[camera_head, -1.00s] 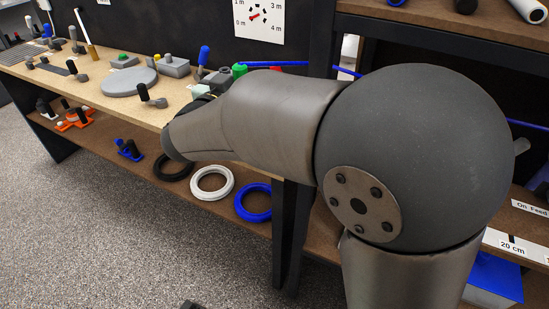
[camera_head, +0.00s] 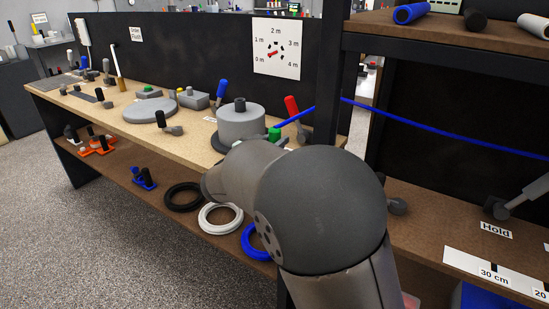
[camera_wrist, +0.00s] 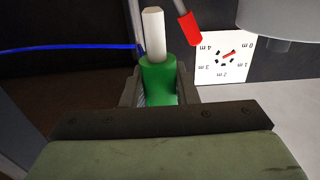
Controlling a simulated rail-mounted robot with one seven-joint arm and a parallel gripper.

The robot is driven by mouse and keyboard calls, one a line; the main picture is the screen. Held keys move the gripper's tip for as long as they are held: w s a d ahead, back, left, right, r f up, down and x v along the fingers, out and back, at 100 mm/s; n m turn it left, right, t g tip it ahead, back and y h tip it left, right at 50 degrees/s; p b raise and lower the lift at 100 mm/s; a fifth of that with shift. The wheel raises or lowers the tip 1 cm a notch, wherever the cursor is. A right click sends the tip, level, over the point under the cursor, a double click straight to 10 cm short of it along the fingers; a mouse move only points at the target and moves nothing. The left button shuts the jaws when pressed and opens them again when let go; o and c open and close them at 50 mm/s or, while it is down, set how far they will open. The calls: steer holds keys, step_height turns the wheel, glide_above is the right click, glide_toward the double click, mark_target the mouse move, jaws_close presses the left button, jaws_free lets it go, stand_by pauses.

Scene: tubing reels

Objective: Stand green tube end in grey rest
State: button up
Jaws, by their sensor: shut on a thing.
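The green tube end (camera_wrist: 158,80) is upright between the two fingers of my gripper (camera_wrist: 158,92) in the wrist view, with a pale tip above it. My gripper is shut on it. In the head view, a green piece (camera_head: 274,134) shows just beyond my arm, beside the grey drum; my gripper itself is hidden there. The blue tube (camera_wrist: 80,47) runs in from the left behind the pale tip in the wrist view. In the head view the blue tube (camera_head: 440,128) stretches right past the shelf post. I cannot single out the grey rest.
A grey drum (camera_head: 241,122) with a black knob stands on the wooden bench (camera_head: 100,112). A red-handled lever (camera_head: 292,106) is close to the green piece. A dark shelf post (camera_head: 328,90) stands just right. Black, white and blue rings (camera_head: 220,217) lie on the lower shelf.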

steer(key=shift+w+f, duration=0.7)
steer(key=shift+f, duration=0.15)
steer(key=shift+w+a+f+b, duration=0.15)
steer(key=shift+f+b, duration=0.1)
steer(key=shift+f, duration=0.65)
steer(key=shift+w+d+f+b, duration=0.1)
steer(key=shift+f+b, duration=0.1)
steer(key=shift+f, duration=0.7)
steer(key=shift+f, duration=0.1)
steer(key=shift+f, duration=0.15)
steer(key=o, duration=1)
